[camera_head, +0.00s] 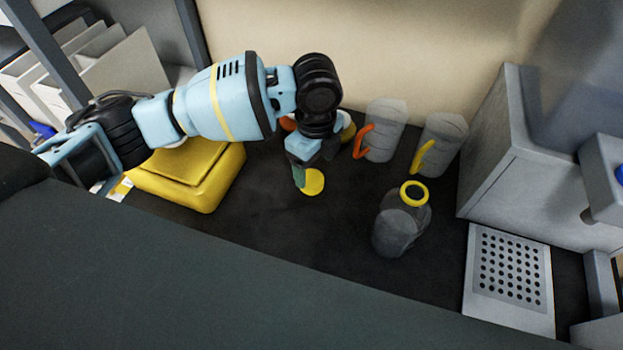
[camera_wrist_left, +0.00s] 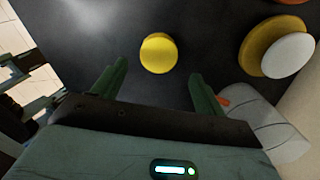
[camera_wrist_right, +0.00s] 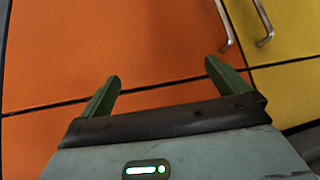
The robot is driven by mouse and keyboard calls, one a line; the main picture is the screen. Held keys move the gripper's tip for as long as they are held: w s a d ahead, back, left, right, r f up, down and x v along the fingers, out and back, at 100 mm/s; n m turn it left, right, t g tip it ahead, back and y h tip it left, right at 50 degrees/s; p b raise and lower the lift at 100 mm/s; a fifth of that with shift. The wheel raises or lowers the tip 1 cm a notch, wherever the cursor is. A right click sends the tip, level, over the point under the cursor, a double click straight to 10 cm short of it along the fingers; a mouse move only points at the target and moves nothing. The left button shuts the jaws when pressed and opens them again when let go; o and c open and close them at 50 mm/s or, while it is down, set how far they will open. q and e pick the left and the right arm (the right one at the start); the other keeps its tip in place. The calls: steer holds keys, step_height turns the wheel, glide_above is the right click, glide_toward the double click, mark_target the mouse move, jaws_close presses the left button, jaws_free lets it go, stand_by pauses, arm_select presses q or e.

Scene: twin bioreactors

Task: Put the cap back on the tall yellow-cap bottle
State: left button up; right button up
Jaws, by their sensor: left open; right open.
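The tall bottle (camera_head: 401,222) is grey and see-through, with a yellow ring at its open neck (camera_head: 414,193). It stands upright on the dark bench, right of my left gripper. A round yellow cap (camera_head: 313,182) lies on the bench beneath my left gripper (camera_head: 309,170). In the left wrist view the cap (camera_wrist_left: 158,53) lies ahead of and between the two open green fingers (camera_wrist_left: 158,85), with nothing held. My right gripper (camera_wrist_right: 160,85) is open and empty, facing orange and yellow cabinet fronts; it does not show in the head view.
Two grey containers, one with an orange handle (camera_head: 364,141) and one with a yellow handle (camera_head: 423,157), stand behind the bottle. A yellow box (camera_head: 196,178) is at left. A perforated plate (camera_head: 510,275) and a grey machine (camera_head: 510,150) are at right. Bench between cap and bottle is clear.

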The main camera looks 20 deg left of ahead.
mark_target(313, 180)
arm_select(q)
step_height(313, 180, down, 4)
steer(key=shift+a+f, duration=0.15)
steer(key=shift+f, duration=0.1)
steer(key=shift+s, duration=0.1)
steer(key=shift+c, duration=0.4)
steer(key=c, duration=0.9)
